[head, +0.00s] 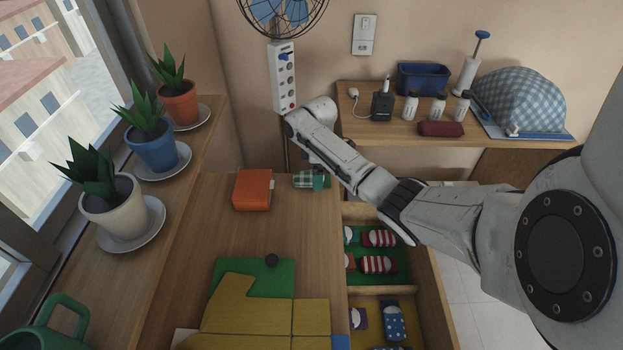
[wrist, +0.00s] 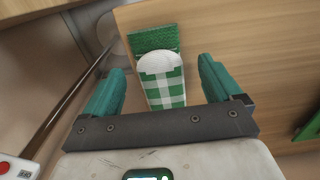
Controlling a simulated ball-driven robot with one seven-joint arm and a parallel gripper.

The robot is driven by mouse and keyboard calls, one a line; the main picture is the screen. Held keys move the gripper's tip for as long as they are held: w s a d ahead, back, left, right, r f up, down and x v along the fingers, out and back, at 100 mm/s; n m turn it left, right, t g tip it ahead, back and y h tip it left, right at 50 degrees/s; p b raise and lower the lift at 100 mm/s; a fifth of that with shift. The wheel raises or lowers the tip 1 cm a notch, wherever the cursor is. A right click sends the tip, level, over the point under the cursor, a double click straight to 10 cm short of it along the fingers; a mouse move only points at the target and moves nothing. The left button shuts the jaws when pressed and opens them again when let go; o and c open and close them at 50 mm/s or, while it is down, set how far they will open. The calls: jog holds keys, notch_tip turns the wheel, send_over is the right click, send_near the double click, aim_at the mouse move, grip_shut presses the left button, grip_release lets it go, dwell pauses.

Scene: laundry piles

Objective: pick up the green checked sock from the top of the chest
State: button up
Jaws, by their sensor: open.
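The green checked sock (head: 304,180) lies on top of the wooden chest (head: 286,232), near its far edge. In the wrist view the sock (wrist: 165,84) shows green and white checks and a white rounded part, with a plain green piece at its far end. My gripper (wrist: 161,88) is open, with one teal finger on each side of the sock. The sock lies between the fingers in that view, with gaps on both sides. I cannot tell how far above it the fingers are. In the head view my gripper (head: 319,182) is at the sock's right end and partly hides it.
An orange box (head: 253,190) stands just left of the sock. An open drawer (head: 377,286) with rolled socks is at the right. Folded yellow and green cloths (head: 252,318) lie nearer on the chest.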

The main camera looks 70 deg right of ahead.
jog(key=shift+f, duration=0.9)
jog(key=c, duration=1.1)
jog(key=shift+r, duration=0.1)
